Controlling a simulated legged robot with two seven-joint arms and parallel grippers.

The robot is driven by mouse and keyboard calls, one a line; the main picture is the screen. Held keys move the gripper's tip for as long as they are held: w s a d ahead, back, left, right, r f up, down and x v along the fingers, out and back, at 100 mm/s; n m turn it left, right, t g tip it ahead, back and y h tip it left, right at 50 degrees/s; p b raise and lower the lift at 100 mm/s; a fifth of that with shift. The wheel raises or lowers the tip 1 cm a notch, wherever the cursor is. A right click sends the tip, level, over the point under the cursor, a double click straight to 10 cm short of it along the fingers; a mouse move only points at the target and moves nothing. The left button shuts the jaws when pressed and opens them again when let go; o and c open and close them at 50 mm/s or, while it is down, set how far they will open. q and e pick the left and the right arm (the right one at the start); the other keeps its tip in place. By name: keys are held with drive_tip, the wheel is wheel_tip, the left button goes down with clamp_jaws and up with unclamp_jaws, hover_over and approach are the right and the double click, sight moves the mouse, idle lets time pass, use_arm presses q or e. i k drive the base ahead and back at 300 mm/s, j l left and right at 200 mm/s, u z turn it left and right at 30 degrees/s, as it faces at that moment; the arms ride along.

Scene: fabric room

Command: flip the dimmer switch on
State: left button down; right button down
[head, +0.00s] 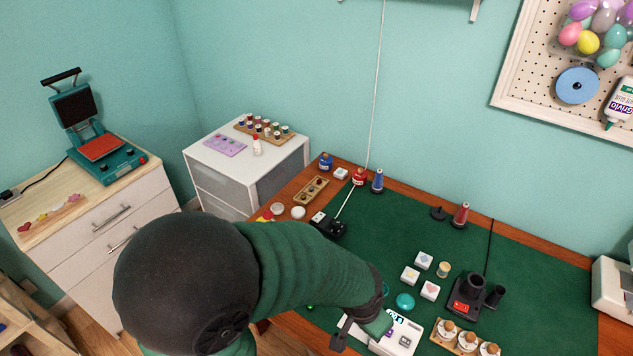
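A small black box with white parts on top (328,225) sits at the left of the green mat. A pale cord runs down the wall to it, and it looks like the dimmer switch; its setting is too small to read. My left arm comes in from the lower left and passes in front of the mat. My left gripper (364,326) is at the front of the table beside a white box (400,338), right of and nearer than the black box. Its fingers are partly hidden, so its opening is unclear. My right gripper is out of view.
A black device with a red switch (468,301) stands on the green mat (540,270), near white blocks (410,275) and a teal disc (405,301). A wooden tray (310,190) lies behind the black box.

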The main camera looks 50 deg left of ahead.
sight(319, 216)
drive_tip(key=i+j, duration=0.1)
drive_tip(key=j, duration=1.2)
drive_tip(key=i, duration=0.05)
